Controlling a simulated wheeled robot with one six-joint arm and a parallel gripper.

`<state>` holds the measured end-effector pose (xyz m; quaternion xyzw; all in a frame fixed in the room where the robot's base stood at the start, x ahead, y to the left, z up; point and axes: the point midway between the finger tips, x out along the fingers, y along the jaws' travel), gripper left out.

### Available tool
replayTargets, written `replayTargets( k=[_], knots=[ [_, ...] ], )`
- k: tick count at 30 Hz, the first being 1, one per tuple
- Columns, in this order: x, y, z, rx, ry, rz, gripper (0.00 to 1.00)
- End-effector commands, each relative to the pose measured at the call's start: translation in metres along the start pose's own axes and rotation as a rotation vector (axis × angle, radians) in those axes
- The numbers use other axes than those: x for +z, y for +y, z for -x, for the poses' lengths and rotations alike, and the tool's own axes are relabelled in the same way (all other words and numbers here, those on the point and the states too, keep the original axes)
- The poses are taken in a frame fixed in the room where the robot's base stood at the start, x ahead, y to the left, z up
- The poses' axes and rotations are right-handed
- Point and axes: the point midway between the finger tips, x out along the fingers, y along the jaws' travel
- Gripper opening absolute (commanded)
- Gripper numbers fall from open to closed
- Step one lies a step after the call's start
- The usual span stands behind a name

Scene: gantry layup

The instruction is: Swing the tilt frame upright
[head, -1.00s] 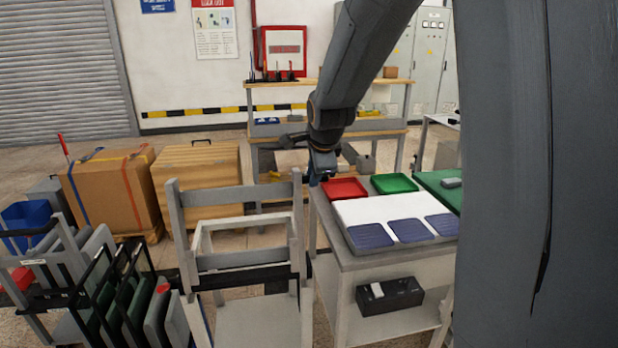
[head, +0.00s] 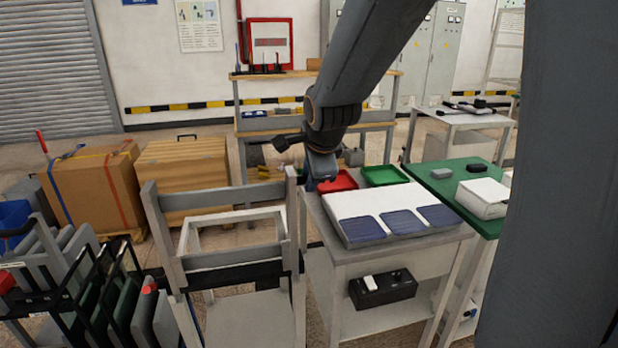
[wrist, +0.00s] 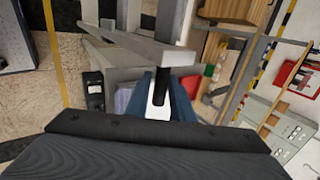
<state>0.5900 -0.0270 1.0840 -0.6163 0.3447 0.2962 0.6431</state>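The tilt frame (head: 148,225) stands left of centre in the head view, with grey posts and crossbars. A pale rectangular inner frame (head: 188,240) shows between its posts, leaning back rather than upright. A dark bar (wrist: 173,45) runs down to the fingertips beside grey beams (wrist: 120,52).
A worktable (head: 340,255) with a white board, blue pads, red tray (head: 338,181) and green tray (head: 385,175) stands right of the frame. A rack of panels (head: 115,300) crowds the left. Crates (head: 182,172) and a wooden bench (head: 375,128) stand behind.

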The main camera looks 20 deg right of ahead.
Motion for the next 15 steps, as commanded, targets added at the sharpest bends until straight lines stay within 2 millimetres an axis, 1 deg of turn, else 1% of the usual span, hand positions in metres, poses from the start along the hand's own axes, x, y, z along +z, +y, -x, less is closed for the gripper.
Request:
replayTargets(
  k=[1,2,3,15],
  knots=[
    [-0.0014,0.0236,-0.0039,0.053,0.004,0.000,0.28],
    [-0.0014,0.0236,-0.0041,0.053,0.004,0.000,0.33],
    [-0.0013,0.0233,-0.0045,0.054,0.005,0.000,0.36],
    [-0.0012,0.0226,-0.0039,0.053,0.004,0.000,0.36]
  ],
)
